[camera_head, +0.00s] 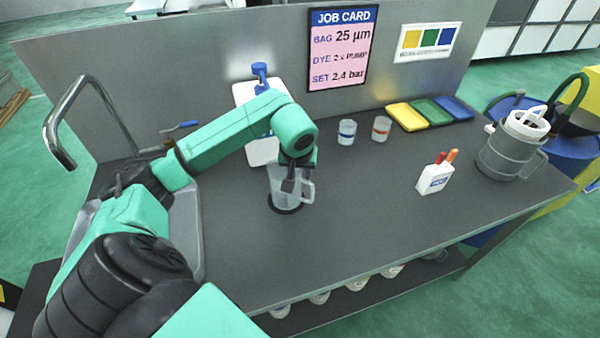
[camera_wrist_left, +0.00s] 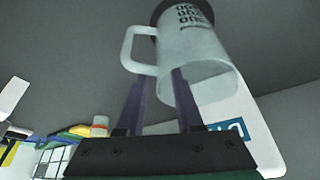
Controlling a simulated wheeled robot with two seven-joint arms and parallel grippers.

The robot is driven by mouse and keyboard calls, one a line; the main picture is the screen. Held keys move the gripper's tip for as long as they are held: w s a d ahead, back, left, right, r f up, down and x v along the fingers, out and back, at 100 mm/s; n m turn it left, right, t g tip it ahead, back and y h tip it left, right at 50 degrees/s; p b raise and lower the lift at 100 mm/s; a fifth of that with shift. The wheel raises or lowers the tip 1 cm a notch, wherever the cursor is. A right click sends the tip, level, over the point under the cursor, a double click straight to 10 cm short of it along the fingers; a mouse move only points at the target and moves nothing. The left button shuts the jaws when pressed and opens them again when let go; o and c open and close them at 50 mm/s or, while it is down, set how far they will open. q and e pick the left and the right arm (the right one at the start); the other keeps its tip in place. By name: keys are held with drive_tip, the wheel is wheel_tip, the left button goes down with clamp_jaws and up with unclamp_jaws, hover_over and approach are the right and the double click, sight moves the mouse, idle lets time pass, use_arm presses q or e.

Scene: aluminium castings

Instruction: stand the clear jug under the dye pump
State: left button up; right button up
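The clear jug (camera_head: 279,187) stands upright on a dark round spot on the bench, its handle to the right. The dye pump, a white bottle (camera_head: 245,95) with a blue pump head (camera_head: 260,71), stands behind it, partly hidden by my left arm. My left gripper (camera_head: 295,182) is at the jug's top. In the left wrist view the jug (camera_wrist_left: 195,55) appears inverted, and the gripper (camera_wrist_left: 157,82) has its fingers apart, near the rim on the handle side. I cannot tell whether they touch the jug. My right gripper is out of view.
Two small cups with blue (camera_head: 347,132) and orange (camera_head: 381,129) bands stand right of the pump. Coloured trays (camera_head: 407,117), a white marker holder (camera_head: 434,179) and a grey pitcher (camera_head: 505,152) are further right. The bench (camera_head: 360,220) is clear at front centre.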

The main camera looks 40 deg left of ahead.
use_arm(q)
drive_tip(key=b+v, duration=0.1)
drive_tip(key=v, duration=1.1)
drive_tip(key=shift+r, duration=0.15)
